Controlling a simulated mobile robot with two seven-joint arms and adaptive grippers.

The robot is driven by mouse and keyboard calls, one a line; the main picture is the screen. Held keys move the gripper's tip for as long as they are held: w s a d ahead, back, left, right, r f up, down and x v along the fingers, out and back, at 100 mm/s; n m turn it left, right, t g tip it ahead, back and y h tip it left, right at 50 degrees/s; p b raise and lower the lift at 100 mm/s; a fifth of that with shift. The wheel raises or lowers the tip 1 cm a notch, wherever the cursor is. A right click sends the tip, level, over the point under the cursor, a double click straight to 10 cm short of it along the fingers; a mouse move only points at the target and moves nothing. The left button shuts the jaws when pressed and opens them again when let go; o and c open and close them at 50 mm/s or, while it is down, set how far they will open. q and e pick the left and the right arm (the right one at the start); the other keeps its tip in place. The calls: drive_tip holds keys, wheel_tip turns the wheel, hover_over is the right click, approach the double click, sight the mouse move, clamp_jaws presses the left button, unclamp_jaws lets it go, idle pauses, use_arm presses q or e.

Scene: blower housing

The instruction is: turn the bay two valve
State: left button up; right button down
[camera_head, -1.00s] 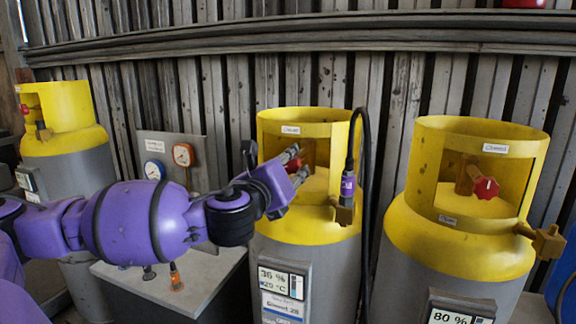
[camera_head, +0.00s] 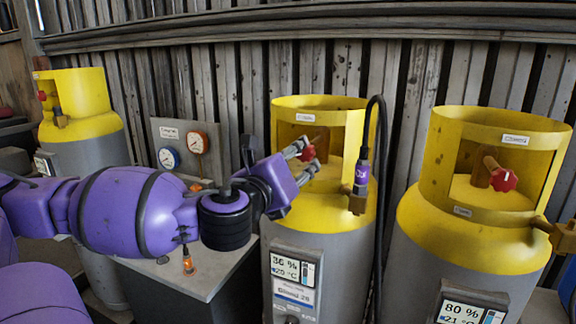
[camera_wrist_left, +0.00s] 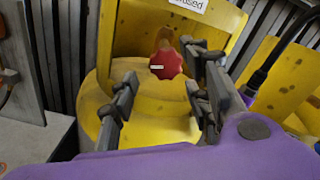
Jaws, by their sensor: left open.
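The middle yellow-and-grey gas cylinder (camera_head: 322,235) has a red valve knob (camera_head: 307,153) inside its yellow collar. My left gripper (camera_head: 309,156) reaches in from the left at the collar opening, with its fingers pointing at the knob. In the left wrist view the red knob (camera_wrist_left: 166,63) shows at the top centre, and the open fingers (camera_wrist_left: 160,78) stand on either side of the space in front of it. Whether a finger touches the knob, I cannot tell. My right gripper is not in view.
A black hose with a purple connector (camera_head: 361,174) hangs at the middle cylinder's right side. The right cylinder (camera_head: 470,240) has its own red knob (camera_head: 503,180). Another cylinder (camera_head: 75,110) stands at the left. A gauge panel (camera_head: 183,150) stands behind my left arm.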

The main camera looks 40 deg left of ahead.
use_arm(q)
drive_tip(key=shift+v, duration=1.5)
drive_tip(key=s+a+f+n+g+y, duration=0.1)
drive_tip(key=s+a+f+n+g, duration=0.15)
drive_tip(key=f, duration=0.45)
drive_tip(key=s+a+f+n+g, duration=0.1)
drive_tip(key=s+a+f+n, duration=0.1)
drive_tip(key=f+n, duration=0.3)
drive_tip(key=s+a+f+n+g+y, duration=0.1)
drive_tip(key=s+a+f+n+g, duration=0.15)
drive_tip(key=f, duration=0.55)
drive_tip(key=s+d+f+n+g, duration=0.2)
drive_tip(key=s+f+n+g, duration=0.3)
drive_tip(key=s+f, duration=0.85)
drive_tip(key=s+d+f+n+g+h, duration=0.55)
drive_tip(key=s+d+f+n, duration=0.65)
drive_tip(key=s+d+f, duration=0.6)
drive_tip(key=w+d+f+t+h+p, duration=0.1)
drive_tip(key=w+d+f+t, duration=0.2)
drive_tip(key=w+f+t, duration=0.4)
drive_tip(key=shift+w+d+t, duration=0.2)
drive_tip(key=shift+w+t, duration=0.15)
drive_tip(key=shift+w, duration=0.45)
